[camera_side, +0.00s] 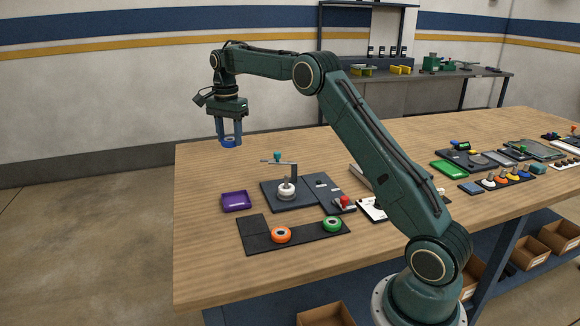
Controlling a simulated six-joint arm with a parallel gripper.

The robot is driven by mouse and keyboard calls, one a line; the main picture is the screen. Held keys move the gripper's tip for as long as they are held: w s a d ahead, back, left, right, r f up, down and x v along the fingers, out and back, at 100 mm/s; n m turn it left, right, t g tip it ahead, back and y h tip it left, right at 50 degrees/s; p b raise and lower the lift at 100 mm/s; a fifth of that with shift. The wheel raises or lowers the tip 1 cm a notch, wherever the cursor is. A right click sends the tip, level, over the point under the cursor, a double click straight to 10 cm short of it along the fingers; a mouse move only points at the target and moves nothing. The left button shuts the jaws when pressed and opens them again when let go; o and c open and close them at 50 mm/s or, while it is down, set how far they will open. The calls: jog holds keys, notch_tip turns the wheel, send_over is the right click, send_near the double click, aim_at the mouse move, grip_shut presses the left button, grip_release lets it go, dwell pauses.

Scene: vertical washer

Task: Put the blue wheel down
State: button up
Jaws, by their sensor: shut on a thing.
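The blue wheel (229,142) is a small ring with a dark centre. My gripper (229,138) is shut on it and holds it in the air, above the far left part of the table. The gripper points down, and its fingers are blue. An orange wheel (281,235) and a green wheel (332,223) lie on a black mat (300,238) near the front of the table. A bare stretch of the mat shows to the left of the orange wheel.
A dark fixture plate (305,200) with a white spindle (286,188) and a raised arm stands mid-table. A purple tray (236,201) is left of it. A red button (345,201) is to its right. Several tools and parts crowd the right side. The table's left end is clear.

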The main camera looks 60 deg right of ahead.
aim_at(236, 202)
notch_tip(236, 202, down, 19)
jog(key=shift+f, duration=0.2)
dwell(0.8)
jog(key=shift+f, duration=0.15)
jog(key=o, duration=0.7)
notch_tip(236, 202, up, 12)
jog(key=shift+r, duration=0.2)
dwell(0.4)
dwell(0.5)
